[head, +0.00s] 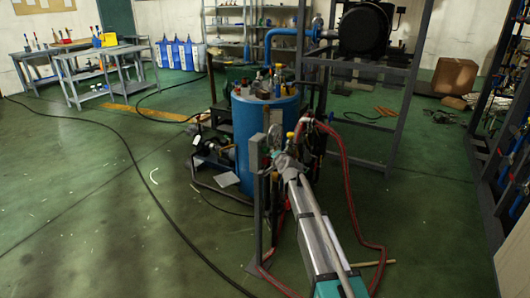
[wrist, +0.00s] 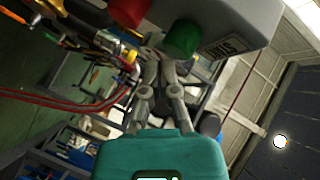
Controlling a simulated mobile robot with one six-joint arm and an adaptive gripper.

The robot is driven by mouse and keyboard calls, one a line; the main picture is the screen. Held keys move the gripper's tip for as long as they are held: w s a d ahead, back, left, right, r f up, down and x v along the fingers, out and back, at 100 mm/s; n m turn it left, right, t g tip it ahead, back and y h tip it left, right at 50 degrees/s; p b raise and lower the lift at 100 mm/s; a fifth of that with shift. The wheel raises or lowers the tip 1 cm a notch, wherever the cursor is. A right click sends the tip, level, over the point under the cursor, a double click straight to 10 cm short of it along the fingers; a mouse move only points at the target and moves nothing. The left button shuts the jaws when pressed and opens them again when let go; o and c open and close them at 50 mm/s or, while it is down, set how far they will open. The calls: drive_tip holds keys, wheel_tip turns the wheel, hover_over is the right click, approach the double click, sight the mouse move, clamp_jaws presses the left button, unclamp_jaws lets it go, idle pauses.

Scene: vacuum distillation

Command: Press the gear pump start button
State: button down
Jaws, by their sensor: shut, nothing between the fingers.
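In the wrist view a grey control box (wrist: 238,22) fills the top right. It carries a red button (wrist: 128,10) and a green button (wrist: 181,40), with a dark-lettered label (wrist: 218,47) beside the green one. The lettering is too unclear to read. My gripper (wrist: 153,48) is shut and empty, its tips just left of the green button in this view. I cannot tell whether they touch it. In the head view my gripper (head: 277,150) is next to the grey box (head: 256,153) on its post (head: 258,215). The buttons cannot be made out there.
A blue tank (head: 240,135) with pipes and fittings stands just behind the box. Red hoses (head: 350,195) hang close to my arm on the right. A steel frame (head: 390,130) stands behind. Dark cables cross the open green floor (head: 90,200) at left.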

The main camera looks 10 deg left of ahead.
drive_tip(key=shift+a, duration=0.1)
idle(0.3)
drive_tip(key=shift+a, duration=0.3)
drive_tip(key=shift+w+a, duration=0.15)
drive_tip(key=shift+a, duration=0.05)
idle(0.8)
drive_tip(key=shift+s+d, duration=0.25)
drive_tip(key=shift+d, duration=0.35)
idle(0.4)
drive_tip(key=s+d, duration=0.2)
drive_tip(key=d, duration=0.3)
drive_tip(key=shift+d, duration=0.35)
idle(0.8)
